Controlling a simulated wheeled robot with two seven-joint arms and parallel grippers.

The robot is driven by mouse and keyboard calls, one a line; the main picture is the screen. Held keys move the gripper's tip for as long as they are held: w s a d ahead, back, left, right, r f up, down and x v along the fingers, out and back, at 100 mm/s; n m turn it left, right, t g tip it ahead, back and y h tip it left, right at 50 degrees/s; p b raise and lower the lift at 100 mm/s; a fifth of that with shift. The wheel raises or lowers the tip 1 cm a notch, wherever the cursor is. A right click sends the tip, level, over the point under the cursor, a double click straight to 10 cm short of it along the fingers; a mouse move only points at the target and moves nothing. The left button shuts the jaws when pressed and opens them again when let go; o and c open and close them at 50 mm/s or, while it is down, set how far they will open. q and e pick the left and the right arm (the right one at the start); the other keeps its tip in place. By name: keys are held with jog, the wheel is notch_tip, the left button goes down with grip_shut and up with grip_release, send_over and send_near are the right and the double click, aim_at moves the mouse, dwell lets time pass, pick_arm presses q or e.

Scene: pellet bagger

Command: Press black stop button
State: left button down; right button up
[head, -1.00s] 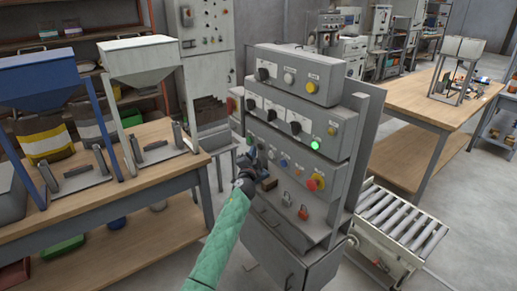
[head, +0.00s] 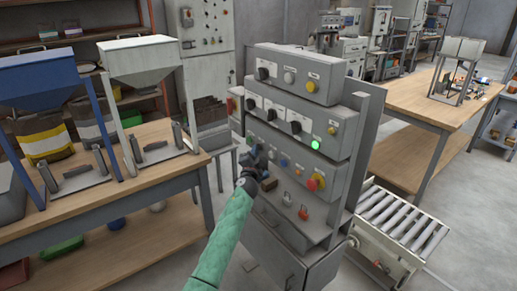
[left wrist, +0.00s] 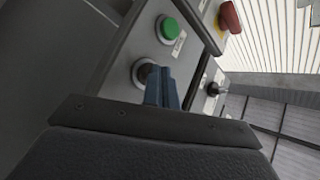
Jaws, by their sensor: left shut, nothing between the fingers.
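The control cabinet (head: 335,165) stands in the middle of the head view, with several rows of knobs, buttons and lamps. My left gripper (head: 258,156) is at the left end of its lower button row and hides the controls there. In the left wrist view, a dark round button (left wrist: 145,72) in a silver ring sits below a green button (left wrist: 168,30). My left gripper's fingers (left wrist: 161,88) are shut and empty, with their tips beside and partly over the dark button. I cannot tell whether they touch it. My right gripper is out of view.
A red stop knob on yellow (head: 316,182) and a lit green lamp (head: 316,145) are right of the gripper. Padlocks (head: 303,213) hang below. A workbench (head: 130,185) with hoppers stands left, a roller conveyor (head: 400,225) right.

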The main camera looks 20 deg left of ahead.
pick_arm(q)
jog(key=shift+w, duration=0.1)
dwell(0.4)
jog(key=shift+s+a, duration=0.3)
jog(key=shift+s, duration=0.35)
jog(key=s+a+p, duration=0.1)
jog(key=s+a, duration=0.2)
jog(key=s, duration=0.2)
jog(key=shift+p, duration=0.35)
jog(key=shift+s, duration=0.1)
dwell(0.3)
